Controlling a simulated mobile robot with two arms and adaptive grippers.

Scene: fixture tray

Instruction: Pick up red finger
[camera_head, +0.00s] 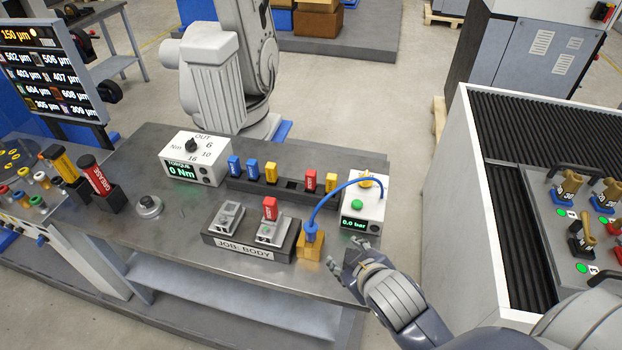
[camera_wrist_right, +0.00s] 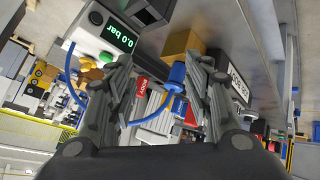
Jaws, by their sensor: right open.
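One red finger (camera_head: 310,180) stands in the dark rack (camera_head: 290,187) at the back of the table, between other coloured fingers. Another red finger (camera_head: 270,209) stands upright in the right metal block of the JOB: BODY fixture (camera_head: 240,250). My right gripper (camera_head: 354,258) is open and empty at the table's right front edge, to the right of both red fingers. In the right wrist view, a red piece (camera_wrist_right: 142,88) and a second red piece (camera_wrist_right: 191,116) show between my open jaws; I cannot tell which finger each is. My left gripper is not in view.
A blue plug (camera_head: 311,232) on a brass-coloured block, its blue hose arching to the pressure box (camera_head: 362,208), stands between my right gripper and the fixture. The torque box (camera_head: 197,160) is at the back left. The table's left front is clear.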

